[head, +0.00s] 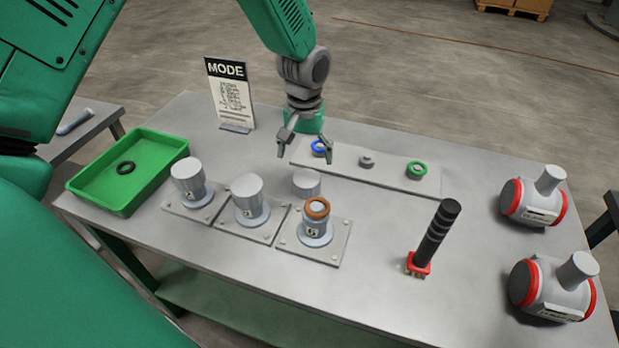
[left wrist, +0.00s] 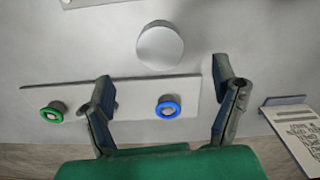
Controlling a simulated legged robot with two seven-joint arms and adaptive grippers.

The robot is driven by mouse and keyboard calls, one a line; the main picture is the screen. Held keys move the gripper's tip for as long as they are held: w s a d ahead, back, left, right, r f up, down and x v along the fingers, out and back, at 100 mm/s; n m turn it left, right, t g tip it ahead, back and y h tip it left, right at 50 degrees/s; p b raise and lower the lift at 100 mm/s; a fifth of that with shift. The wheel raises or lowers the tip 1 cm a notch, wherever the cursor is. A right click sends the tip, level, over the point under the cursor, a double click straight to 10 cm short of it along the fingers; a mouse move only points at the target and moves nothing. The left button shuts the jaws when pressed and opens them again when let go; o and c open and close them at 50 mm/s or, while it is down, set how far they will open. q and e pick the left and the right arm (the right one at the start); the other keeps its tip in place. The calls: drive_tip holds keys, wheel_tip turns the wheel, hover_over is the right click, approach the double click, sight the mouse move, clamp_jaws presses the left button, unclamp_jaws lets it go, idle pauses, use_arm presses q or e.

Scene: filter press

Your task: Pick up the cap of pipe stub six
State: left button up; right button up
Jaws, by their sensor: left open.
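A loose grey cap (head: 306,183) stands on the table just behind the pipe stubs; it also shows as a round pale disc in the left wrist view (left wrist: 160,45). The front right stub (head: 315,232) has no grey cap and bears an orange-brown ring (head: 317,208) at its top. Two other stubs carry grey caps, one in the middle (head: 247,187) and one at left (head: 187,170). The stub numbers are too small to read surely. My left gripper (head: 304,155) is open and empty, above and behind the loose cap. My right gripper is not in view.
A strip (head: 390,174) behind the cap holds a blue ring (head: 319,147), a grey peg and a green ring (head: 417,169). A green tray (head: 88,185) with a black ring, a MODE sign (head: 229,92), a black-handled tool (head: 436,235) and two grey-red units (head: 535,200) stand around.

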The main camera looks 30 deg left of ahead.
sight(307, 178)
use_arm(q)
drive_tip(key=f, duration=0.5)
drive_tip(key=shift+w+a, duration=0.1)
drive_tip(key=shift+w, duration=0.3)
drive_tip(key=shift+s+f, duration=0.15)
drive_tip(key=shift+f, duration=0.15)
wheel_tip(307, 178, down, 5)
drive_tip(key=shift+r+p, duration=0.1)
drive_tip(key=shift+p, duration=0.4)
drive_tip(key=c, duration=1.1)
